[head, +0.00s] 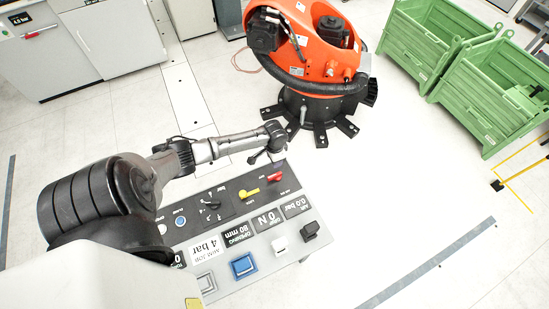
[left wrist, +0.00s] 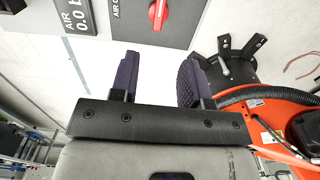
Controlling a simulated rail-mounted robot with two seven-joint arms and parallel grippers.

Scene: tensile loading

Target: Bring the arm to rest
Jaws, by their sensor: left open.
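My left arm comes in from the left in the head view and reaches over the far edge of a control panel (head: 228,213). My left gripper (head: 268,152) is near the panel's far right corner, by the red knob (head: 274,177). In the left wrist view my left gripper (left wrist: 156,78) is open, with its two dark purple finger pads apart and nothing between them. The red knob (left wrist: 158,14) shows past the fingertips, at the top of that view. Whether the gripper touches anything is not visible. My right gripper is in neither view.
The panel carries a yellow handle (head: 249,193), a blue button (head: 243,265) and labels reading 0 N, 80 mm and 0.0 bar. An orange robot (head: 310,45) on a black footed base stands just beyond. Green crates (head: 485,100) stand at right; floor between is clear.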

